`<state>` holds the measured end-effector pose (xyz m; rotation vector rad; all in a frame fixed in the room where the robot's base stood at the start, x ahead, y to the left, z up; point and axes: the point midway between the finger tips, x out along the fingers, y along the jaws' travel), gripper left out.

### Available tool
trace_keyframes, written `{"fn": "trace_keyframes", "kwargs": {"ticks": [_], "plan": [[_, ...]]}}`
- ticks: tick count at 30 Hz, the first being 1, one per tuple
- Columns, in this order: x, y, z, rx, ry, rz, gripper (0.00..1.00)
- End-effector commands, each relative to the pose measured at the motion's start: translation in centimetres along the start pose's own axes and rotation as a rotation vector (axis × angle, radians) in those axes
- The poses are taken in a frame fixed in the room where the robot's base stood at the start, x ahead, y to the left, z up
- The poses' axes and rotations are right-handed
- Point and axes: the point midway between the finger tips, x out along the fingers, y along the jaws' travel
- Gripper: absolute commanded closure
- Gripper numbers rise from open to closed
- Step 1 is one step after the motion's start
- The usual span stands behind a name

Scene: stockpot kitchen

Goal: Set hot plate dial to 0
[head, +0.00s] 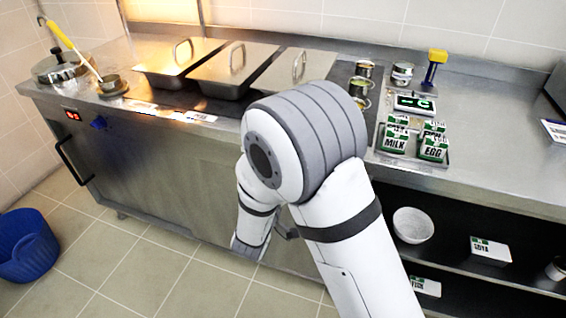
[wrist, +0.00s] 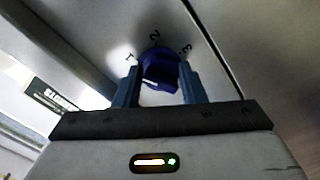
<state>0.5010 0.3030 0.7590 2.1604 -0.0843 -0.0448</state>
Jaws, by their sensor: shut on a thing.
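In the wrist view a dark blue dial (wrist: 158,68) sits on a grey metal panel, with the marks 1, 2 and 3 around its upper edge. My gripper (wrist: 161,78) has one blue finger on each side of the dial and is shut on it. The exact pointer setting is not clear. In the head view a blue dial (head: 98,123) shows on the counter front at the left, beside a red lit display (head: 72,115) whose digits are unreadable. My gripper is hidden behind my arm there, so I cannot tell whether both views show the same dial.
A lidded pot (head: 60,68) and a small pan (head: 113,85) stand at the counter's left. Lidded steel trays (head: 232,70) line the back. A blue bucket (head: 27,250) is on the floor. A door handle (head: 70,162) sticks out at the left.

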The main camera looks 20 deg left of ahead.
Motion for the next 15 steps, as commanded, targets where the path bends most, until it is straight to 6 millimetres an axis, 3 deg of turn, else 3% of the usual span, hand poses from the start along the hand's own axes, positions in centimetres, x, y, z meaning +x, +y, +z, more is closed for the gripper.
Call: {"fn": "trace_keyframes", "kwargs": {"ticks": [15], "plan": [[0.03,0.54,-0.32,-0.49,-0.001,-0.002,0.86]]}}
